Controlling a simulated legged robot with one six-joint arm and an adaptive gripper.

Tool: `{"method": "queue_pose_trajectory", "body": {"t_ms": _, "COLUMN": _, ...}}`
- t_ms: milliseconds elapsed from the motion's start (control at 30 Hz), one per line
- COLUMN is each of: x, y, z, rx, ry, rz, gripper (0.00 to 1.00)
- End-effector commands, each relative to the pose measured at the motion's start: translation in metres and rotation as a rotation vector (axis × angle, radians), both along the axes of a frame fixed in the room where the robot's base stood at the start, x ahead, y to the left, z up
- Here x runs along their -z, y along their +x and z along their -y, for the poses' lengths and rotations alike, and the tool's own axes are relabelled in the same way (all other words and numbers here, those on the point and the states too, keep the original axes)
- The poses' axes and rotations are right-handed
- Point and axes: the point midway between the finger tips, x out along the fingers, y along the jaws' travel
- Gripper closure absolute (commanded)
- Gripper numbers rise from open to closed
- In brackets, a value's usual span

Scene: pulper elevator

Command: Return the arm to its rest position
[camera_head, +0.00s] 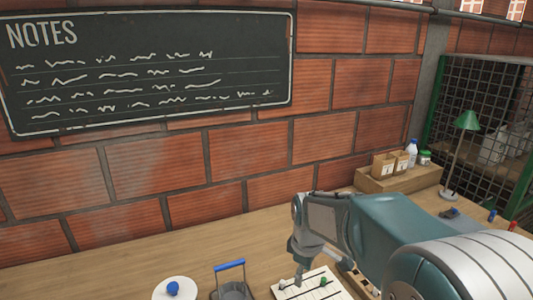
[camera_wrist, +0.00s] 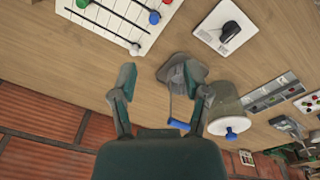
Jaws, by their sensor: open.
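My arm (camera_head: 385,225) reaches from the lower right over the bench in the head view, its wrist bent down above a white panel. My gripper (camera_wrist: 159,82) shows in the wrist view with its two fingers spread wide and nothing held between them. Below and beyond the fingers is a grey piece with a blue-barred handle (camera_wrist: 179,124); it also stands at the bottom of the head view (camera_head: 231,266). The right finger overlaps part of it in the picture, and I cannot tell whether they touch. The fingertips are mostly hidden in the head view.
A white panel (camera_head: 290,292) with coloured knobs on rods lies under my wrist. A round white-lidded container (camera_head: 174,290) with a blue knob stands left of the handle. Boxes and bottles (camera_head: 392,162) and a green lamp (camera_head: 467,120) stand at right. A brick wall (camera_head: 150,165) backs the bench.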

Motion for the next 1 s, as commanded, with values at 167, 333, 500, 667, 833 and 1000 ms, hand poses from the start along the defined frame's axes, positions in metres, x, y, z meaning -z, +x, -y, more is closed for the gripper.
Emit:
{"method": "queue_pose_trajectory", "body": {"t_ms": 167, "x": -0.036, "y": -0.033, "z": 0.015, "rx": 0.167, "ry": 0.024, "rz": 0.073, "gripper": 0.39}}
{"method": "queue_pose_trajectory", "body": {"t_ms": 333, "x": -0.062, "y": -0.067, "z": 0.026, "rx": 0.323, "ry": 0.054, "rz": 0.136, "gripper": 0.39}}
{"method": "queue_pose_trajectory", "body": {"t_ms": 500, "x": -0.080, "y": -0.102, "z": 0.037, "rx": 0.477, "ry": 0.092, "rz": 0.198, "gripper": 0.39}}
{"method": "queue_pose_trajectory", "body": {"t_ms": 667, "x": -0.092, "y": -0.135, "z": 0.045, "rx": 0.622, "ry": 0.134, "rz": 0.254, "gripper": 0.39}}
{"method": "queue_pose_trajectory", "body": {"t_ms": 833, "x": -0.097, "y": -0.169, "z": 0.053, "rx": 0.773, "ry": 0.187, "rz": 0.312, "gripper": 0.39}}
{"method": "queue_pose_trajectory", "body": {"t_ms": 1000, "x": -0.096, "y": -0.199, "z": 0.058, "rx": 0.908, "ry": 0.241, "rz": 0.361, "gripper": 0.39}}
